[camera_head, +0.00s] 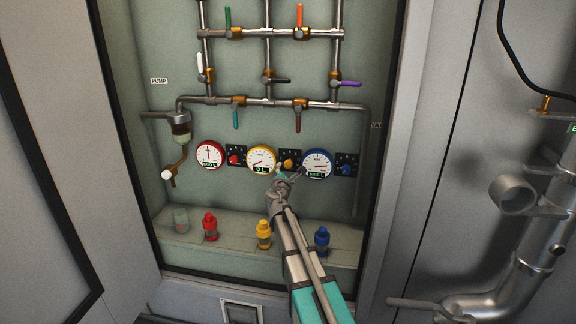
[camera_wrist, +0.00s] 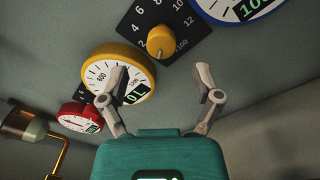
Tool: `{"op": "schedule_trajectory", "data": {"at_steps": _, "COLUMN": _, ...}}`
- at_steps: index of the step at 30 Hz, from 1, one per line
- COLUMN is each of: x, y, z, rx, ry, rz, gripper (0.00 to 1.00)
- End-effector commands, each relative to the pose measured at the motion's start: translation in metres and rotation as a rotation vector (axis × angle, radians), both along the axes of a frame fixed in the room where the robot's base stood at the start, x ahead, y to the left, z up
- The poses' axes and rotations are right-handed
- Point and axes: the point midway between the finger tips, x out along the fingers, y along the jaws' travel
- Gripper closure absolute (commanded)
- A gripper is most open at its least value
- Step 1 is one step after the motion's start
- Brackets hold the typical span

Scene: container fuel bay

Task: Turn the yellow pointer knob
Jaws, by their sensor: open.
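The yellow pointer knob (camera_head: 288,163) sits on a black numbered dial plate on the back panel, between the yellow-rimmed gauge (camera_head: 262,160) and the blue-rimmed gauge (camera_head: 317,163). In the wrist view the yellow knob (camera_wrist: 160,41) is ahead of my gripper and above the gap between its fingers. My gripper (camera_wrist: 162,88) is open and empty, with a finger on each side. The left finger overlaps the yellow gauge (camera_wrist: 119,75) in the picture. In the head view my gripper (camera_head: 291,177) is just below the knob. I see no contact with the knob.
A red knob (camera_head: 235,160) and a blue knob (camera_head: 346,170) sit on similar plates either side. Pipes with coloured valve levers (camera_head: 235,119) run above. A ledge (camera_head: 186,233) below carries red, yellow and blue capped fittings. Cabinet walls close in both sides.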

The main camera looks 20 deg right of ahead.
Motion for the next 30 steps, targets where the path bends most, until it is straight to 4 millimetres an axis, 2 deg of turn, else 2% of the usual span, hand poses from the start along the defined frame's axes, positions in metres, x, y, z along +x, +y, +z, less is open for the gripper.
{"op": "schedule_trajectory", "data": {"at_steps": 1, "x": 0.011, "y": -0.005, "z": 0.000, "rx": 0.000, "ry": 0.000, "rz": -0.001, "gripper": 0.18}}
{"op": "schedule_trajectory", "data": {"at_steps": 6, "x": 0.033, "y": -0.015, "z": 0.000, "rx": 0.000, "ry": 0.001, "rz": 0.001, "gripper": 0.18}}
{"op": "schedule_trajectory", "data": {"at_steps": 12, "x": 0.050, "y": -0.025, "z": 0.000, "rx": 0.000, "ry": 0.000, "rz": 0.000, "gripper": 0.18}}
{"op": "schedule_trajectory", "data": {"at_steps": 27, "x": 0.056, "y": -0.029, "z": 0.000, "rx": 0.000, "ry": 0.000, "rz": 0.000, "gripper": 0.18}}
{"op": "schedule_trajectory", "data": {"at_steps": 30, "x": 0.056, "y": -0.029, "z": 0.000, "rx": 0.000, "ry": 0.000, "rz": 0.000, "gripper": 0.37}}
